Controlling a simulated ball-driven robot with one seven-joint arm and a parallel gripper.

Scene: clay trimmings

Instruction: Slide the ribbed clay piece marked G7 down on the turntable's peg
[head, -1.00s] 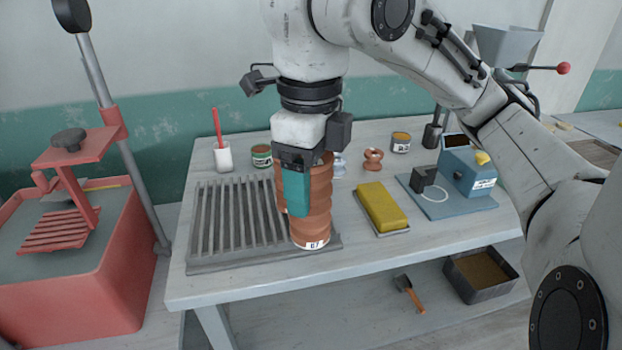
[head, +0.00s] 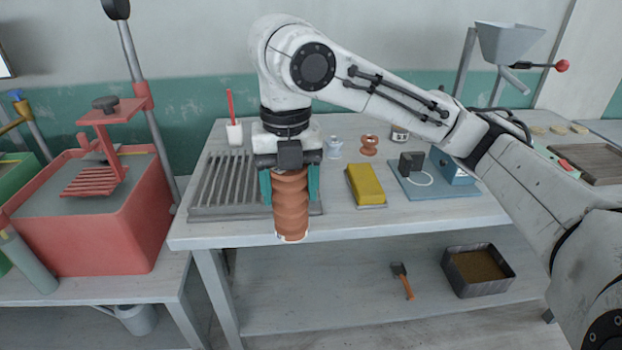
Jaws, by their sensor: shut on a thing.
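The ribbed clay piece (head: 291,212) is a reddish-brown, upright ribbed cylinder. My gripper (head: 289,188) is shut on its upper part, with one teal finger on each side. The piece's lower end shows in front of the table's front edge, and it looks held clear of the table. Only a sliver of white label shows at its lower rim; the mark cannot be read now. I cannot make out a turntable or its peg in this view.
A grey slatted rack (head: 215,213) lies behind and left of the piece. A yellow block (head: 366,184), a blue board (head: 460,190) and a small clay spool (head: 369,144) are to the right. A red tub (head: 110,245) stands left. The lower shelf holds a dark tray (head: 447,262) and a brush (head: 402,280).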

